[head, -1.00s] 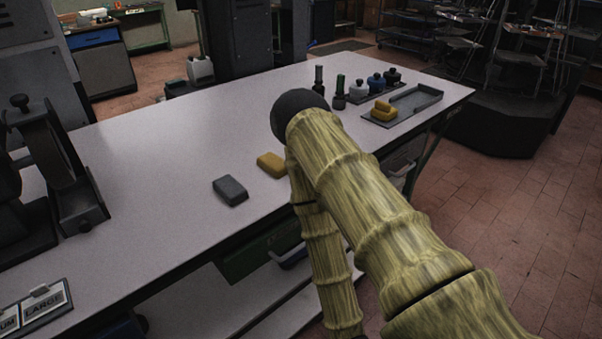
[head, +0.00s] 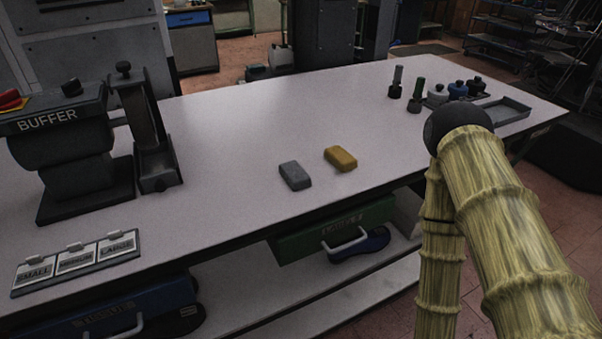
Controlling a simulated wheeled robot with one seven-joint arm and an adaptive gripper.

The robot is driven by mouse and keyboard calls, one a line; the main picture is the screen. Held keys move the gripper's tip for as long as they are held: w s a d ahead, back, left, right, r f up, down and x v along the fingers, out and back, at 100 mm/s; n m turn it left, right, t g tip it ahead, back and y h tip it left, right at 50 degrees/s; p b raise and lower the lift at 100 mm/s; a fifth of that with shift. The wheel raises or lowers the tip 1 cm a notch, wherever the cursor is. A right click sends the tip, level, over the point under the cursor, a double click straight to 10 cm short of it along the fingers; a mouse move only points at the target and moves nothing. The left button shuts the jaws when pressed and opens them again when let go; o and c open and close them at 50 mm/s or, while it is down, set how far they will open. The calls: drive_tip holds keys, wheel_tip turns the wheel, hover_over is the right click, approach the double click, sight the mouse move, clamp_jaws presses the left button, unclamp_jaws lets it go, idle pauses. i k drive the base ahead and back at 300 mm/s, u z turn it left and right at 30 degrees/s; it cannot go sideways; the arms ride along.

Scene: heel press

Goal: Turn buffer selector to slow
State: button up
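The buffer (head: 62,150) is a dark machine labelled "BUFFER" at the left of the workbench in the head view. On its top is a black knob (head: 71,87), which looks like the selector; its setting is too small to read. A red control (head: 12,98) on a yellow base sits left of the knob, cut by the picture edge. My arm crosses the right side of the view, well away from the buffer. My gripper does not show.
A grey block (head: 295,176) and a yellow block (head: 341,158) lie there. A belt-like stand (head: 150,130) is right of the buffer. A size card holder (head: 77,262) lies in front. Bottles (head: 457,90) and a tray (head: 503,110) stand far right.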

sight(73, 88)
drive_tip(key=u, duration=1.4)
